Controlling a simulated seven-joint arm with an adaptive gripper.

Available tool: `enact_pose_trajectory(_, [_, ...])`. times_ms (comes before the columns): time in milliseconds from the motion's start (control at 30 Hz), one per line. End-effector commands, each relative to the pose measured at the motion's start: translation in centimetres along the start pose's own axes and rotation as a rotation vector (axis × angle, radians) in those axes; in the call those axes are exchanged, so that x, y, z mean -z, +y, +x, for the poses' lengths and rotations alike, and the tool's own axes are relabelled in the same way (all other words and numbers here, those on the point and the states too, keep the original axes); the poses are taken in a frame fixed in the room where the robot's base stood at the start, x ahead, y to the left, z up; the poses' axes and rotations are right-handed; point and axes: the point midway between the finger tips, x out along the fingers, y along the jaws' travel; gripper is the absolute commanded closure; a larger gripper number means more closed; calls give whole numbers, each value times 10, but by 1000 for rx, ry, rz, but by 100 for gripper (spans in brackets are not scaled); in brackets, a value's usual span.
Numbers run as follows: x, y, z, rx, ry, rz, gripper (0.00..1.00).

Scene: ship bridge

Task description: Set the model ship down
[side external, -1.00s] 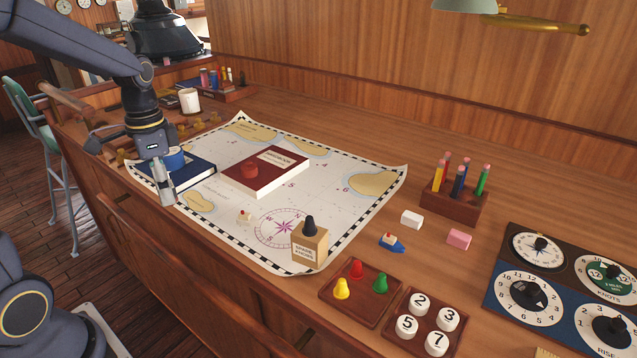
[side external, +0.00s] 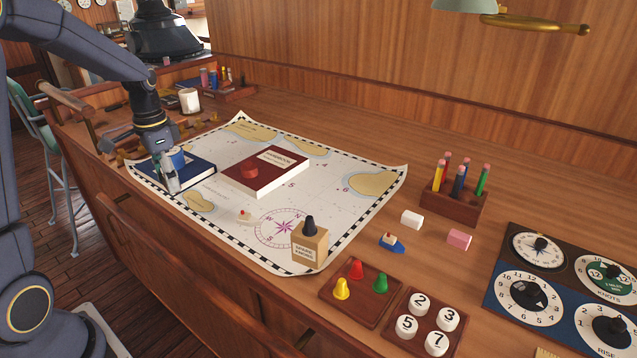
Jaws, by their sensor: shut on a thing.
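My gripper (side external: 171,187) points down at the left of the desk, at the front corner of the blue book (side external: 203,171). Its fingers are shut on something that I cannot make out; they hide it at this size. A small model ship with a blue hull (side external: 393,244) sits on the bare desk right of the chart.
A wooden block with a dark knob (side external: 309,246) stands at the chart's edge. The front-left chart is fairly clear.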

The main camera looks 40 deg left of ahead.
Motion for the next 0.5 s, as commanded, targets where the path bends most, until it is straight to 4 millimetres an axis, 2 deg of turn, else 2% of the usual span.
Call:
enact_pose_trajectory(100, [17,-12,25,-4,-4,0,68])
enact_pose_trajectory(200, [27,-19,39,-2,-2,0,68])
enact_pose_trajectory(367, [34,-24,49,-1,-1,0,68])
enact_pose_trajectory(500, [43,-31,66,-2,-2,1,68])
